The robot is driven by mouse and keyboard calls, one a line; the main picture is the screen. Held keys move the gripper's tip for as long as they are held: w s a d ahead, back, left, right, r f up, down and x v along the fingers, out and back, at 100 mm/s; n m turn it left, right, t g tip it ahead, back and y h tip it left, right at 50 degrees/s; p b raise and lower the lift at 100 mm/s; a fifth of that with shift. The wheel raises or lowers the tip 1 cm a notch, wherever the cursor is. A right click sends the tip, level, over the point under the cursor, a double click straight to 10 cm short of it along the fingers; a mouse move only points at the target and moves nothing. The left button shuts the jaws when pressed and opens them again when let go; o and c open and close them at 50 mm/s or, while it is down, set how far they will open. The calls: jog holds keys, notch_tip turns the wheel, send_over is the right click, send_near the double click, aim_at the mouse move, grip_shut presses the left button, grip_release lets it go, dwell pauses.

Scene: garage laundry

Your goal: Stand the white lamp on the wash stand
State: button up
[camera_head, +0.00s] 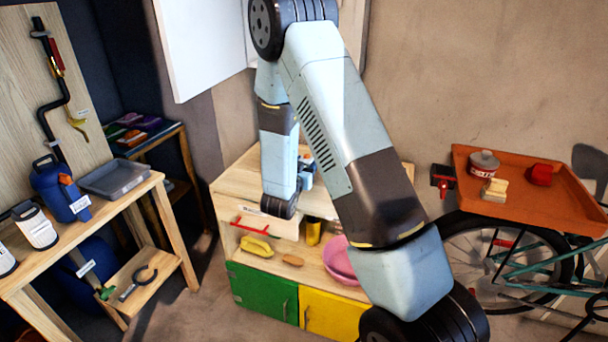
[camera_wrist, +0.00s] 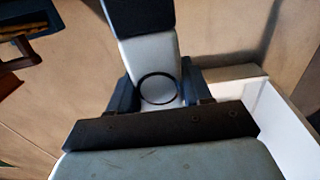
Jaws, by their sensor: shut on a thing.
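In the wrist view my gripper (camera_wrist: 157,88) is shut on the white lamp (camera_wrist: 150,58), a white body with a dark end and a thin black ring. In the head view my gripper (camera_head: 306,172) is mostly hidden behind my arm, above the wooden unit with green and yellow doors, which looks like the wash stand (camera_head: 238,178). The held lamp cannot be made out there. I cannot tell whether it touches the top.
A pink bowl (camera_head: 340,262) sits on the unit's shelf. An orange tray (camera_head: 540,200) over a bicycle stands at right.

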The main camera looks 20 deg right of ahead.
jog(key=shift+w+d+f, duration=0.2)
jog(key=shift+f, duration=0.15)
jog(key=shift+w+f, duration=0.1)
jog(key=shift+f, duration=1.45)
jog(key=shift+f, duration=0.15)
jog(key=o, duration=1.1)
